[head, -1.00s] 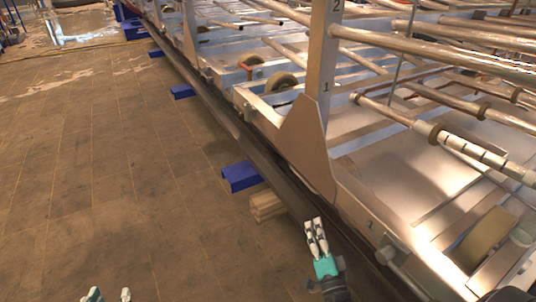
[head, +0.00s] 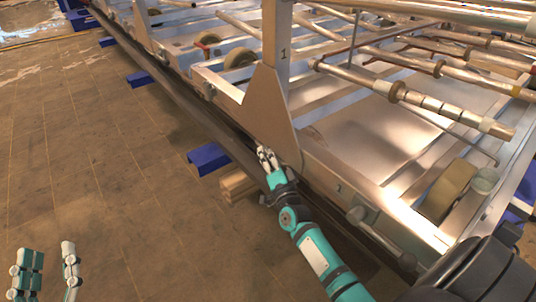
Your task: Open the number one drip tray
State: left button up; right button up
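The post marked 1 (head: 276,70) stands on the side of the metal frame. To its right is a wide, shiny metal tray surface (head: 375,125), which I take to be the number one drip tray. It lies flat inside the frame, under pipes. My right gripper (head: 267,155) is at the foot of the post, close to the frame's lower edge. Its fingers lie close together with nothing visible between them; contact with the frame cannot be told. My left gripper (head: 53,250) is low at the left, over the floor, its fingers apart and empty.
A cylindrical fitting on a rod (head: 370,222) sticks out of the frame's side, right of my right arm. Blue blocks (head: 208,158) and stacked wood (head: 238,186) lie along the frame's base. The tiled floor (head: 90,170) at left is open.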

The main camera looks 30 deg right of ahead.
jog(key=shift+w+d+r, duration=0.1)
jog(key=shift+w+r, duration=0.05)
jog(key=shift+w, duration=0.2)
pick_arm(q)
jog(key=shift+s+r+t, duration=0.15)
jog(key=shift+r+t, duration=0.15)
jog(key=shift+r, duration=0.05)
pick_arm(e)
jog(key=shift+c, duration=0.4)
grip_shut()
